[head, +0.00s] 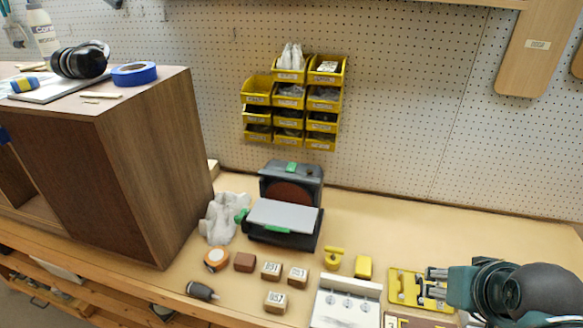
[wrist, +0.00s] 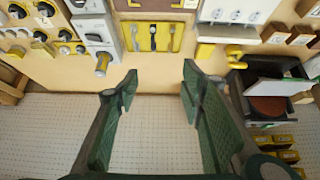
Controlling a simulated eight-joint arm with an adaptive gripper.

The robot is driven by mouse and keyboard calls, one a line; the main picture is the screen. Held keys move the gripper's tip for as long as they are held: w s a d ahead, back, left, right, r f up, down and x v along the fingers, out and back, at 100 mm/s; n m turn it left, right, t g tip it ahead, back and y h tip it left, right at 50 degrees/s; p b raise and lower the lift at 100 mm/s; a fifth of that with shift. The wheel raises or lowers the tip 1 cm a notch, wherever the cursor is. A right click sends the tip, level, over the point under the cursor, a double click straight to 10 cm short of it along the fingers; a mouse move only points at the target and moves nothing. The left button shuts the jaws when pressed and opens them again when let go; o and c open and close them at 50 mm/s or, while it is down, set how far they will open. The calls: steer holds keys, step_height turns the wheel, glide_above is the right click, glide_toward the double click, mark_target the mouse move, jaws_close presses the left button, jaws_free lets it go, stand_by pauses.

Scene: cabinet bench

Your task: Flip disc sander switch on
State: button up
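The disc sander (head: 305,172) stands on the bench against the pegboard. It is a dark body with a reddish-brown disc (head: 288,193), a grey table (head: 282,215) and green parts at the top, left side and front. I cannot tell which part is the switch.
Several small blocks (head: 271,270), a tape measure (head: 216,259) and a white panel (head: 345,305) lie before the sander. A yellow tray (head: 405,287) is near my arm. A wooden cabinet (head: 150,170) stands left; yellow bins (head: 289,103) hang above. The right rear bench is clear.

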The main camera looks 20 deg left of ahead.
steer(key=shift+w+a+r, duration=0.1)
steer(key=shift+w+r, duration=0.05)
steer(key=shift+r, duration=0.1)
steer(key=c, duration=1.1)
steer(key=shift+w+a+r, duration=0.1)
steer(key=shift+w+r, duration=0.05)
steer(key=shift+r, duration=0.1)
jaws_close()
steer(key=w+a+r+n+g+p, duration=0.2)
steer(key=w+a+r+n+p, duration=0.3)
steer(key=w+a+r, duration=0.4)
steer(key=w+a+r+n+g+p, duration=0.1)
steer(key=w+a+r+n+p, duration=0.5)
steer(key=w, duration=0.5)
steer(key=w+a+n+g+p, duration=0.1)
steer(key=w+a+n+p, duration=0.2)
steer(key=a, duration=1.1)
steer(key=w+a+n+g+p, duration=0.1)
steer(key=w+a+n+p, duration=0.3)
steer(key=w+a, duration=0.6)
steer(key=shift+a+g+p, duration=0.3)
steer(key=shift+a+p, duration=0.45)
steer(key=shift+a, duration=1.4)
steer(key=shift+w+r, duration=0.1)
